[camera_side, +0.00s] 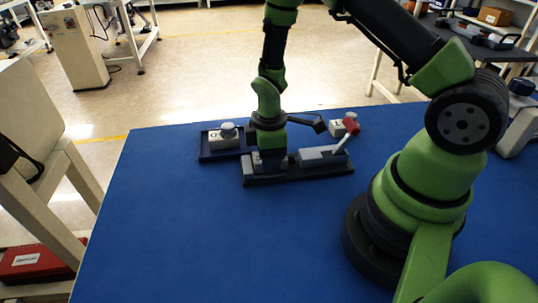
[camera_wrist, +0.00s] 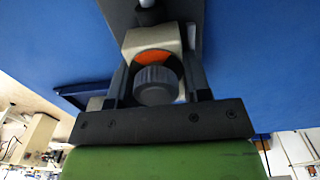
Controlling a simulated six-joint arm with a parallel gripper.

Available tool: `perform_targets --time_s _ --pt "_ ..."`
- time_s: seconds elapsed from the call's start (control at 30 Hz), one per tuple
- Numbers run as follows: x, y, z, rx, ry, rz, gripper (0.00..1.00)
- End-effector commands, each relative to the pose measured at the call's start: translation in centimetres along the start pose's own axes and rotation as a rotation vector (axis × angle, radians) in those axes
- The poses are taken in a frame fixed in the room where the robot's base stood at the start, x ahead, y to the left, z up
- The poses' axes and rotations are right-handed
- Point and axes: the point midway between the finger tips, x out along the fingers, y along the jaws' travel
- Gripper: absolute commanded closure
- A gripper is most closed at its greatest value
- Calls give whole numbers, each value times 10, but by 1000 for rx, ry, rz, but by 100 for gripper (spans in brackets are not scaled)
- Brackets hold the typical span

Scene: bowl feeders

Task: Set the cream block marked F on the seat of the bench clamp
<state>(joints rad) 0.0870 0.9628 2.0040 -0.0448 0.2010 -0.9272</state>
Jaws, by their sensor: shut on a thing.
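My gripper (camera_side: 268,162) points down over the left end of the bench clamp's dark base (camera_side: 300,177). In the wrist view my gripper (camera_wrist: 156,80) has its fingers on both sides of a cream block (camera_wrist: 150,42) with a grey ribbed knob (camera_wrist: 156,84) and an orange patch. Its letter cannot be read, and the side view mostly hides it. I cannot tell whether it touches the seat.
A dark tray (camera_side: 205,157) to the left holds a cream block (camera_side: 222,139) with a grey knob, seemingly marked O. Another cream block (camera_side: 337,127) stands behind the clamp, close to the lever. The blue table (camera_side: 200,240) is clear at the front left.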

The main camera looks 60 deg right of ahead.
Motion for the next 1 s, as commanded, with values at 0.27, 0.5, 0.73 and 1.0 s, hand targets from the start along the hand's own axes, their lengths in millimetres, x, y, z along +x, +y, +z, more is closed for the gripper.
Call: perform_targets --time_s 0.27,0.5,0.73,1.0 --pt "4 0 0 -1 -1 -1 85" --pt "6 -1 0 0 -2 -2 30" --pt "6 -2 -1 1 -2 -3 30" --pt "-3 -2 -1 3 -1 -2 30"
